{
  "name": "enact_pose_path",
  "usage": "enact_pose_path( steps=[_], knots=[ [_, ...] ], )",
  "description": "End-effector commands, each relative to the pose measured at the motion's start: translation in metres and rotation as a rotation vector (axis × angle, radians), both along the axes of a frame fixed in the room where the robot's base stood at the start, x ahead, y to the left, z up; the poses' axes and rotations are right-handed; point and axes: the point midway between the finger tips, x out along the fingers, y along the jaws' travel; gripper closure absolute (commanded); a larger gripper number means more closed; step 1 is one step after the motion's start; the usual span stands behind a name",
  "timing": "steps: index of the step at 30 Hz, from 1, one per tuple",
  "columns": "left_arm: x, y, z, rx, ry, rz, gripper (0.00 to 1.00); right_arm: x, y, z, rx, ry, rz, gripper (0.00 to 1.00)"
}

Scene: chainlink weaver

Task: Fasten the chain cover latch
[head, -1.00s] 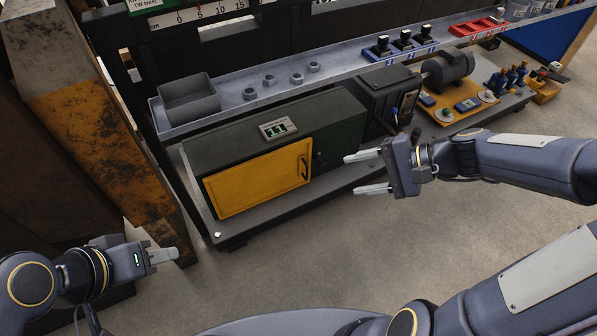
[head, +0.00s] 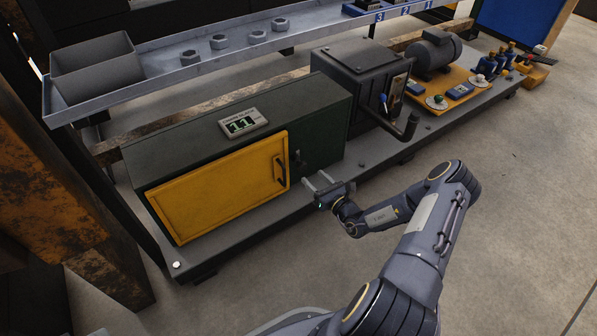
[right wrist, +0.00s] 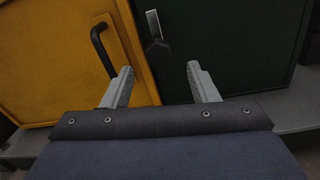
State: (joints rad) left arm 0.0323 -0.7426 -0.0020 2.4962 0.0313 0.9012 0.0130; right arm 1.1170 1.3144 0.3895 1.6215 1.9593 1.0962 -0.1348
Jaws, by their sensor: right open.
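The yellow chain cover (head: 222,186) sits flush on the front of the dark green housing (head: 322,138), and looks closed. It has a black handle (head: 281,169) near its right edge; the handle also shows in the right wrist view (right wrist: 103,50). A small metal latch (right wrist: 154,27) is on the green face just right of the cover's edge; in the head view it is a small dark piece (head: 298,157). My right gripper (head: 318,180) is open and empty in front of the housing, below the latch, with its fingers pointing at the housing. My left gripper is out of view.
A dark gearbox with a crank (head: 405,128) stands to the right. A shelf (head: 165,76) with a grey bin and several nuts runs behind. The floor in front is clear.

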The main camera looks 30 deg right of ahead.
Motion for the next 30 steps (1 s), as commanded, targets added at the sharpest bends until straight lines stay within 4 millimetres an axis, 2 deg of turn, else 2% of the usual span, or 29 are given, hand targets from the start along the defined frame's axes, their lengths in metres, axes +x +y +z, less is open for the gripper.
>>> enact_pose_path(
  steps=[3,10,15,22,30],
  knots=[
    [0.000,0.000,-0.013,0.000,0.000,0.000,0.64,0.022,0.004,-0.002,-0.003,-0.004,0.004,0.46],
    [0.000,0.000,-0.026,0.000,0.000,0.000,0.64,0.053,0.008,-0.001,-0.003,-0.003,0.005,0.46],
    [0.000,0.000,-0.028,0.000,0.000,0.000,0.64,0.062,0.009,0.001,-0.002,-0.002,0.004,0.46],
    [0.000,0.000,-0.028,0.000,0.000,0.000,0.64,0.062,0.009,0.001,-0.001,-0.001,0.004,0.46],
    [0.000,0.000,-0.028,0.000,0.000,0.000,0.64,0.062,0.009,0.001,-0.001,-0.001,0.004,0.82]
  ],
)
